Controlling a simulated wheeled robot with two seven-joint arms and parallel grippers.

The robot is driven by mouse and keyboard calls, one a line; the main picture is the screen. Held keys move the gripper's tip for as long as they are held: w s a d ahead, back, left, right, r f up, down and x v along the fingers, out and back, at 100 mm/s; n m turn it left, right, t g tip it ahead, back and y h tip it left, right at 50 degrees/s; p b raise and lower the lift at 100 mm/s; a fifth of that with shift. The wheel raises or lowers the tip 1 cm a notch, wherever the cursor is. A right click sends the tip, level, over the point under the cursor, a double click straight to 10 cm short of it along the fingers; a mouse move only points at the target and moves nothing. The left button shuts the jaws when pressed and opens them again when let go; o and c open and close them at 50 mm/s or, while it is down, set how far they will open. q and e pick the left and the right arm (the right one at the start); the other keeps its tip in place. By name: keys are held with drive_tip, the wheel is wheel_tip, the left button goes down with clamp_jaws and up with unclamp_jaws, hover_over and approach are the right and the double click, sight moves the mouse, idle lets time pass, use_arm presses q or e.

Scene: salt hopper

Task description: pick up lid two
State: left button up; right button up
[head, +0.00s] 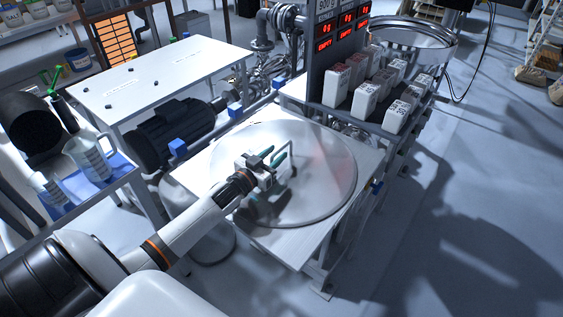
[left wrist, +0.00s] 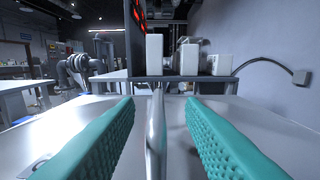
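A large round, shiny lid (head: 325,180) lies flat on a white table in the middle of the head view. I cannot read a number on it. Its upright metal handle (head: 292,158) stands near the middle. My left gripper (head: 274,157) is over the lid, with its teal fingers pointing at the handle. In the left wrist view the handle's bar (left wrist: 157,135) stands between the two spread fingers, with a visible gap on each side. The fingers are open and hold nothing. My right gripper is not in view.
White boxes (head: 366,98) stand in rows behind the lid, below red displays (head: 325,46). An open steel bowl (head: 412,36) is at the back right. A black motor (head: 178,132) and a white table (head: 150,75) are at the left. The floor at the right is clear.

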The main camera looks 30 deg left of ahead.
sight(289, 141)
use_arm(q)
drive_tip(key=w, duration=0.4)
drive_tip(key=shift+f, duration=0.2)
drive_tip(key=shift+c, duration=0.6)
clamp_jaws()
idle(0.5)
drive_tip(key=shift+r, duration=0.2)
